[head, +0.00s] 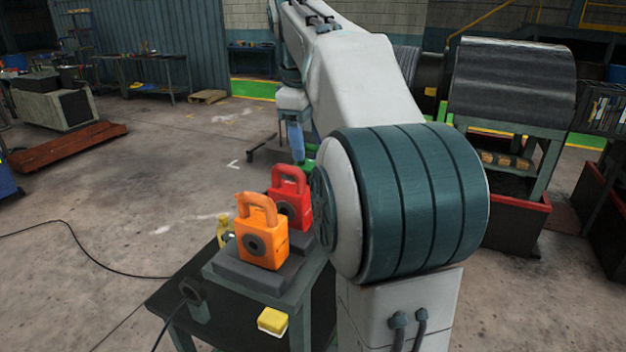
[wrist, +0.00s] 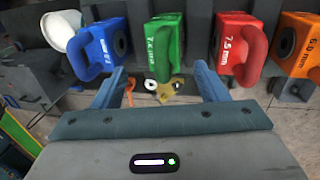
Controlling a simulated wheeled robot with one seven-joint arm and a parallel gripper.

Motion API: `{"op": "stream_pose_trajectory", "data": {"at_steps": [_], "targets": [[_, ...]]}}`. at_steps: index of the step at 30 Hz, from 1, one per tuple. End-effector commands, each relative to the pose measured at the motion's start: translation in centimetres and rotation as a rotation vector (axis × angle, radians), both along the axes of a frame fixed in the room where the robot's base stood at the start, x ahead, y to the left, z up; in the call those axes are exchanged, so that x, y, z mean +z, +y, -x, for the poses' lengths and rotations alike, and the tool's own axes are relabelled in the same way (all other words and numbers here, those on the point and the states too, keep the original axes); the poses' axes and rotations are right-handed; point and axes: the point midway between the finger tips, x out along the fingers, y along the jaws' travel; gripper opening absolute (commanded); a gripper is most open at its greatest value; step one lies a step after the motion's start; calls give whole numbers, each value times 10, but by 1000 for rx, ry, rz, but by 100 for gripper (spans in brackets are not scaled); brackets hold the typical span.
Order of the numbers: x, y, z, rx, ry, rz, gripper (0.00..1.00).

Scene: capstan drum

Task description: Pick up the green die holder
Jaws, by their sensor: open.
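The green die holder (wrist: 166,46) stands upright in the middle of the wrist view, between blue and red holders, with its handle toward my gripper. My gripper (wrist: 157,78) is open and empty. Its two blue fingers point at the green holder, one to each side of its handle, with a gap before the handle. In the head view only a small green part (head: 308,164) shows behind my arm, near a blue finger of my gripper (head: 297,145). The rest of the green holder is hidden there.
A blue holder (wrist: 92,42) stands left of the green one; a red holder (wrist: 241,42) and an orange holder (wrist: 296,40) stand right. A yellow block (head: 272,320) lies lower down.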

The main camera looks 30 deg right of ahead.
Motion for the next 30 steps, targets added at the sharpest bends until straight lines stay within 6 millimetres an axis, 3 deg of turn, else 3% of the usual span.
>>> {"op": "stream_pose_trajectory", "data": {"at_steps": [12, 21, 23, 27, 30], "targets": [[-45, -5, 1, -1, 0, -1, 67], [-49, -6, 1, -1, -2, 0, 67], [-49, -6, 1, -1, -2, 0, 53], [-49, -6, 1, -1, -2, 0, 14], [-47, -6, 1, 0, -6, 2, 13]]}}
